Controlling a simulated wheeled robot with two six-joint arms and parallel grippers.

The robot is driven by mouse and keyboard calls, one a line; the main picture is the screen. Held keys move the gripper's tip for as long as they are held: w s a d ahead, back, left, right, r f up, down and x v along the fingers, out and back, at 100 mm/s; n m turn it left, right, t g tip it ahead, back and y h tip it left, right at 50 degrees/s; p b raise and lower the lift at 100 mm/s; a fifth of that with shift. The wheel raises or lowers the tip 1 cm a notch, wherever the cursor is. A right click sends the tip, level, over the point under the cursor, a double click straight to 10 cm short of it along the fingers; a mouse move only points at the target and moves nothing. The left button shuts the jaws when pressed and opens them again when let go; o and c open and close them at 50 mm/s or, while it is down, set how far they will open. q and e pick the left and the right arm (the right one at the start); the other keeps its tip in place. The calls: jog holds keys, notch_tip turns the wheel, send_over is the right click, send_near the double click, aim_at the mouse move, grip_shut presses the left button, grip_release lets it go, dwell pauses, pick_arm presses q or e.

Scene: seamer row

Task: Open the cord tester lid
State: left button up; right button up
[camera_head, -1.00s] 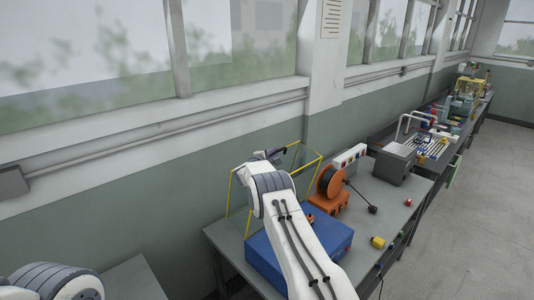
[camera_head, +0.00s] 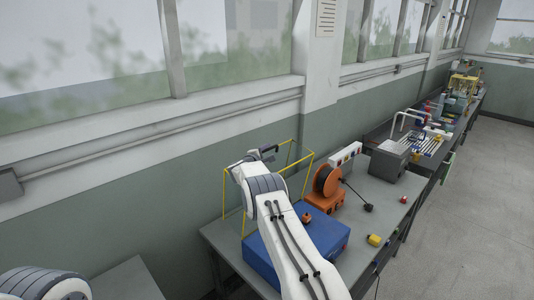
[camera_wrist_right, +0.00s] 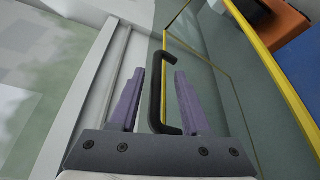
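The cord tester is a blue box (camera_head: 335,236) on the grey bench, partly hidden behind my right arm. A yellow-edged clear lid frame (camera_head: 304,157) stands above it, tall and upright. My right gripper (camera_head: 265,152) is at the frame's upper part, on the window side. In the right wrist view, its two purple fingers (camera_wrist_right: 155,90) are spread either side of a black handle (camera_wrist_right: 155,95) beside the yellow lid edge (camera_wrist_right: 272,84), with visible gaps. I cannot tell how far the lid is raised. My left gripper is out of view.
A grey metal box (camera_head: 390,160), a yellow block (camera_head: 374,240) and a small red piece (camera_head: 403,199) are on the bench. The wall and window are close behind; the floor at right is clear.

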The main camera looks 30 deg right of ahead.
jog(key=shift+a, duration=0.15)
jog(key=shift+s+a+b, duration=0.25)
jog(key=shift+a+b, duration=0.05)
jog(key=shift+a, duration=0.15)
jog(key=b+v, duration=0.3)
jog(key=v, duration=0.5)
jog(key=shift+s+b, duration=0.1)
jog(key=shift+b, duration=0.3)
jog(key=shift+s+a+r, duration=0.2)
jog(key=shift+s+a, duration=0.15)
jog(key=shift+a, duration=0.05)
